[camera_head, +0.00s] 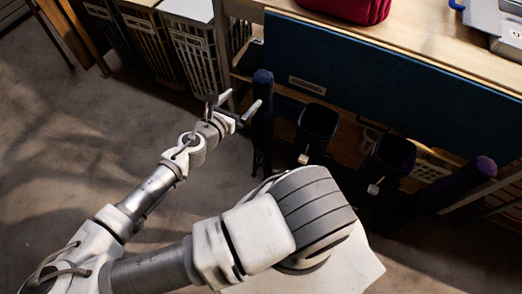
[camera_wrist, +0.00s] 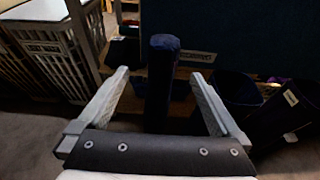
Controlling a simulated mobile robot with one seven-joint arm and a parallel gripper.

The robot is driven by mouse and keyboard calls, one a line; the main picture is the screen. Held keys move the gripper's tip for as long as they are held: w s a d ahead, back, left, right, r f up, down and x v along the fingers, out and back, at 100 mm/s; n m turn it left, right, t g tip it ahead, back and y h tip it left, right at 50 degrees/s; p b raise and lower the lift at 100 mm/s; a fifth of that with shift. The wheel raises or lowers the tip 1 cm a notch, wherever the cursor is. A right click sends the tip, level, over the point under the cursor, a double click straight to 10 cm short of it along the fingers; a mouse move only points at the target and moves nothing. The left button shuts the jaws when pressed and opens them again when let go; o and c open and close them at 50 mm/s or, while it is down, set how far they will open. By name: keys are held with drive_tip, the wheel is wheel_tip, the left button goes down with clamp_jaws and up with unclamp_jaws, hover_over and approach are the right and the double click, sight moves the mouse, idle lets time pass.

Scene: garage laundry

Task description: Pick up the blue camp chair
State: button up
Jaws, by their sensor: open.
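A dark blue, narrow upright piece (camera_head: 262,112) stands in front of the bench, and a wide blue fabric panel (camera_head: 370,80) with a small label stretches behind it. My gripper (camera_head: 233,108) is open and empty, just left of the upright in the head view. In the wrist view the upright (camera_wrist: 162,75) shows between the open fingers, seemingly beyond the tips. Its lower part is hidden by my gripper.
Two dark open-topped holders (camera_head: 318,122) (camera_head: 392,153) with white tags are right of the upright. A dark purple-blue padded piece (camera_head: 465,183) slants farther right. Slatted baskets (camera_head: 195,55) stand left. A wooden bench (camera_head: 440,40) carries a red bag (camera_head: 350,8). Floor at left is clear.

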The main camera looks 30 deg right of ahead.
sight(257, 86)
drive_tip(key=b+x, duration=0.2)
drive_tip(key=x, duration=0.9)
drive_tip(key=shift+s+d+f, duration=0.1)
drive_tip(key=shift+f, duration=0.05)
drive_tip(key=shift+s+b+x, duration=0.15)
drive_tip(key=shift+b+x, duration=0.3)
drive_tip(key=shift+x, duration=0.5)
drive_tip(key=shift+s+b+x, duration=0.15)
drive_tip(key=shift+b+x, duration=0.25)
drive_tip(key=shift+x, duration=1.35)
clamp_jaws()
